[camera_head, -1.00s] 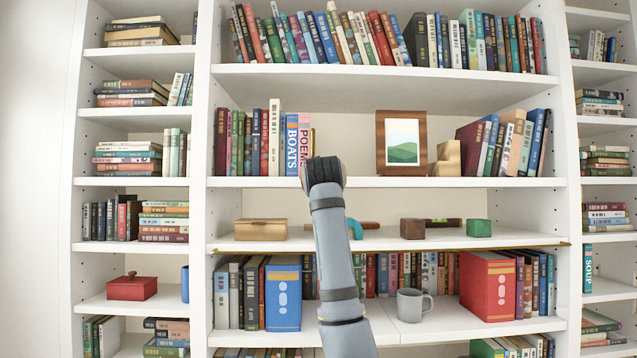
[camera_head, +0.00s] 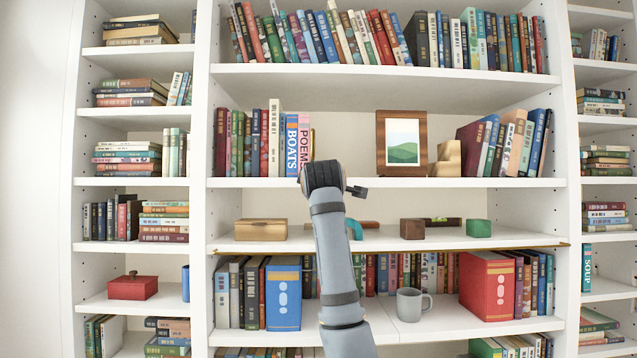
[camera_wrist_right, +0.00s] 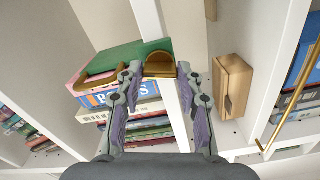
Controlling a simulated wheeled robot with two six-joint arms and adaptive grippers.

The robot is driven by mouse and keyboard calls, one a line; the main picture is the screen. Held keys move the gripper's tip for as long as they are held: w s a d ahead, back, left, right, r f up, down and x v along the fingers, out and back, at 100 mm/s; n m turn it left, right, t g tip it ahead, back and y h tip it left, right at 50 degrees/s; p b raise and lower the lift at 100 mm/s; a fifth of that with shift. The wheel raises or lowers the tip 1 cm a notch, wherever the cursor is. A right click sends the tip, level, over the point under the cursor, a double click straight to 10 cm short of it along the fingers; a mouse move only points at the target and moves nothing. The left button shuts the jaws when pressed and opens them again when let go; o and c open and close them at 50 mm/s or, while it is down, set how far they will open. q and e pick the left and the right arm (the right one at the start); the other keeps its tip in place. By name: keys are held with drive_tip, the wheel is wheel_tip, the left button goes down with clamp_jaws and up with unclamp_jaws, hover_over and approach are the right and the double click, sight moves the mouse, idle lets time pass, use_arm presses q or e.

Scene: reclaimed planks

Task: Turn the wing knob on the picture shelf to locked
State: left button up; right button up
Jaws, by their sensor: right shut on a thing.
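The picture shelf (camera_head: 440,183) is the white shelf with a framed green-hill picture (camera_head: 403,141) standing on it. A brass piece that looks like the wing knob (camera_wrist_right: 160,66) shows at the white shelf edge in the right wrist view. My right gripper (camera_wrist_right: 160,76) has its fingers on either side of this brass piece, shut on it. In the head view my right arm's dark wrist covers the shelf edge there and hides the knob. Its lock marking cannot be read. My left gripper is in neither view.
A wooden box (camera_head: 260,229), a brown block (camera_head: 412,228) and a green block (camera_head: 479,228) sit on the shelf below. A thin brass rail (camera_wrist_right: 291,95) runs beside it.

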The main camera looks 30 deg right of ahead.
drive_tip(key=shift+n, duration=1.5)
drive_tip(key=o, duration=1.2)
drive_tip(key=v, duration=1.2)
drive_tip(key=shift+d, duration=0.1)
